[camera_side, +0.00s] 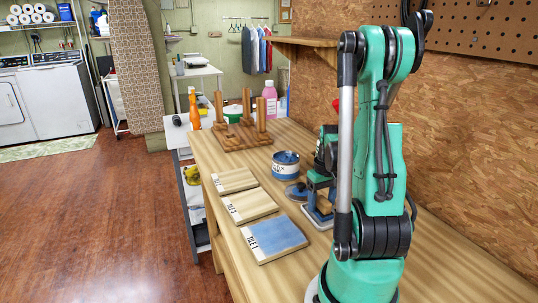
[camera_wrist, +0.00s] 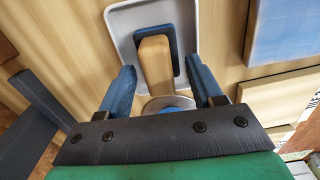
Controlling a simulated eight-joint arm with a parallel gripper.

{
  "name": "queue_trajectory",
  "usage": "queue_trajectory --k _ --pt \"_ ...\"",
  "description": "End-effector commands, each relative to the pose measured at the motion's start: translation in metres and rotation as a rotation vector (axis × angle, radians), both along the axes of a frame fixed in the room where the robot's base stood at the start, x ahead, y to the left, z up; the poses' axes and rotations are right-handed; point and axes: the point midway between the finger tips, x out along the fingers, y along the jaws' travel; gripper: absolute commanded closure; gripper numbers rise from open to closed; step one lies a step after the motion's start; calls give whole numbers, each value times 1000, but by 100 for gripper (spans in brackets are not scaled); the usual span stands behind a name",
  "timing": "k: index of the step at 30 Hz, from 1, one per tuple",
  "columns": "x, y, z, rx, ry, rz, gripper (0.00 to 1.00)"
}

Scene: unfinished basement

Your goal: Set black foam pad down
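A dark foam pad (camera_wrist: 172,60) with a pale wooden block (camera_wrist: 154,62) on it lies in a light grey tray (camera_wrist: 118,22) in the wrist view. The pad looks dark navy to black. My gripper (camera_wrist: 163,78) is open, with its blue fingers apart on either side of the block's near end. Gaps show between each finger and the block, so nothing is held. In the side view my gripper (camera_side: 318,192) is low over the tray (camera_side: 318,222), and the pad there is mostly hidden and hard to make out.
Three labelled boards, TILE 1 (camera_side: 274,238) with blue paint, TILE 2 (camera_side: 249,206) and TILE 3 (camera_side: 234,180), lie along the table's left edge. A wooden peg rack (camera_side: 243,137) stands behind.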

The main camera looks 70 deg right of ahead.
Motion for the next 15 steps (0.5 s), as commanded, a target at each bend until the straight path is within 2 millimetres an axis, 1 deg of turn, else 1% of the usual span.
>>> queue_trajectory --k 5,8,11,15 --pt "0 0 3 0 0 0 41" --pt "0 0 11 0 0 0 41" --pt "0 0 24 0 0 0 41" --pt "0 0 46 0 0 0 41"
